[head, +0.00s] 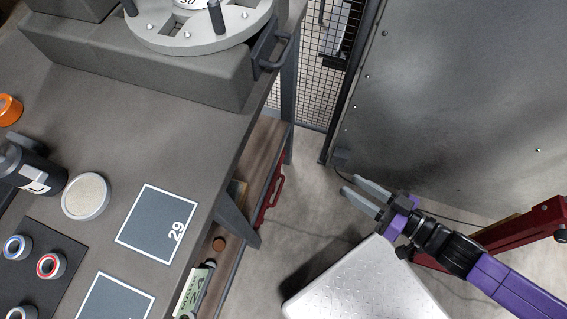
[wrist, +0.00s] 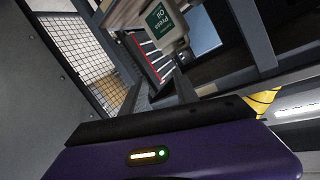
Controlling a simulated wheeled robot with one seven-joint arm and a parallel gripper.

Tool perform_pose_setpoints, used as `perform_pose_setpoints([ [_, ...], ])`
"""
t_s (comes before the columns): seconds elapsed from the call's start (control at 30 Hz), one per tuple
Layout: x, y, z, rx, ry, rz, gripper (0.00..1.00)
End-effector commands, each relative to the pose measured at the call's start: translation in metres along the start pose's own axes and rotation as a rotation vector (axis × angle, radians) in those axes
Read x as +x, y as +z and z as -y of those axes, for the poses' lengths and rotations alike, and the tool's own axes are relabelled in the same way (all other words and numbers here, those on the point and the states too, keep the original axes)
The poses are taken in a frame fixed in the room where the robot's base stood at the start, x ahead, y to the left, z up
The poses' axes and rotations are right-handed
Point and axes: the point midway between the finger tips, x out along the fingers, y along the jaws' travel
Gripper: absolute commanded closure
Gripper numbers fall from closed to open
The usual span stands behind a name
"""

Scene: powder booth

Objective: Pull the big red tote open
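A red thing with a handle (head: 272,193), which looks like the tote, shows on the lower shelf under the workbench in the head view. Most of it is hidden by the bench top, so I cannot tell whether it is open or shut. My gripper (head: 352,186) is to its right, over the floor, apart from it. Its two grey fingers are spread, with nothing between them. The wrist view shows my purple gripper housing; I cannot clearly make out the tote there.
The bench top (head: 130,110) fills the left, with a heavy round fixture (head: 200,25) at its back. A silver tread-plate platform (head: 365,285) stands below my gripper. A grey metal panel (head: 460,100) bounds the right. Bare floor (head: 310,185) lies between bench and gripper.

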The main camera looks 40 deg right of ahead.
Motion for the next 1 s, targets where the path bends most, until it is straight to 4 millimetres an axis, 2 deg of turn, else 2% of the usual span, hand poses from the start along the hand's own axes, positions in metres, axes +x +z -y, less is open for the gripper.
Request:
perform_pose_setpoints([
  [0.03,0.018,0.035,-0.021,0.028,-0.021,0.003,0.64],
  [0.3,0.089,0.130,-0.096,0.245,-0.115,0.037,0.64],
  [0.5,0.146,0.202,-0.139,0.446,-0.171,0.083,0.64],
  [0.73,0.211,0.290,-0.170,0.715,-0.217,0.161,0.64],
  [0.9,0.249,0.351,-0.179,0.918,-0.234,0.232,0.64],
  [1.0,0.263,0.378,-0.180,1.013,-0.237,0.267,0.64],
])
